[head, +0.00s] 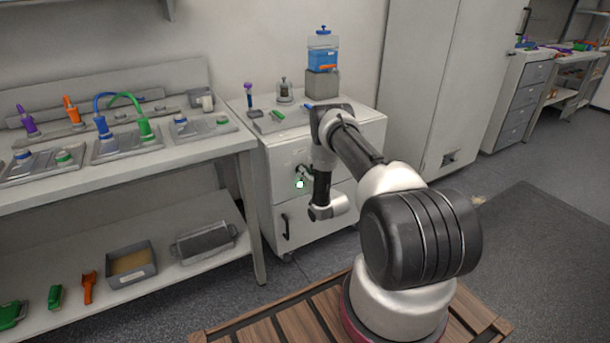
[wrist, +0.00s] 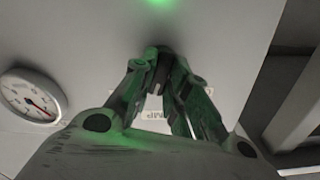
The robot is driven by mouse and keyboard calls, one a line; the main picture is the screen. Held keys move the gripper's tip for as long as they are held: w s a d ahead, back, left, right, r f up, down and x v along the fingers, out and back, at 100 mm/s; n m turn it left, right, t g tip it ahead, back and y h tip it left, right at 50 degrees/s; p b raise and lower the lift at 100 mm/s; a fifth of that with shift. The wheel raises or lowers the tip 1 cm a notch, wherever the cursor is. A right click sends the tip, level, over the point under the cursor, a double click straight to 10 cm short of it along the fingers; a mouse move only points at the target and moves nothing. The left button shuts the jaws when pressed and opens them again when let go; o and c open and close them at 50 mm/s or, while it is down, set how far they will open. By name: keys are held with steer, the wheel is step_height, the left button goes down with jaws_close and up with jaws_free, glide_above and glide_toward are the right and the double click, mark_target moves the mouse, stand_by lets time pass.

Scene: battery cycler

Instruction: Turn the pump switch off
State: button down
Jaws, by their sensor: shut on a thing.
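My gripper (head: 303,172) is at the front of the white cabinet (head: 284,157), by its upper drawer, in the head view. A small bright greenish lamp (head: 300,184) glows right beside the fingers. In the wrist view my gripper (wrist: 158,68) has its fingers drawn together on a small dark part, the pump switch (wrist: 154,51), against the pale panel. The green lamp (wrist: 157,3) glows at the top edge there. The fingers cover most of the switch, so its position cannot be read. A partly hidden label (wrist: 155,115) shows between the fingers.
A round gauge (wrist: 32,97) is on the panel at the left of the wrist view. The cabinet top holds a blue-filled container (head: 323,55) on a grey block and small items. A workbench (head: 190,150) stands at the left. Open floor (head: 500,240) lies to the right.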

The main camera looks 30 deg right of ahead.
steer(key=shift+n, duration=4.8)
steer(key=shift+a, duration=0.1)
steer(key=c, duration=1.4)
jaws_free()
steer(key=s, duration=1.2)
steer(key=shift+d, duration=0.2)
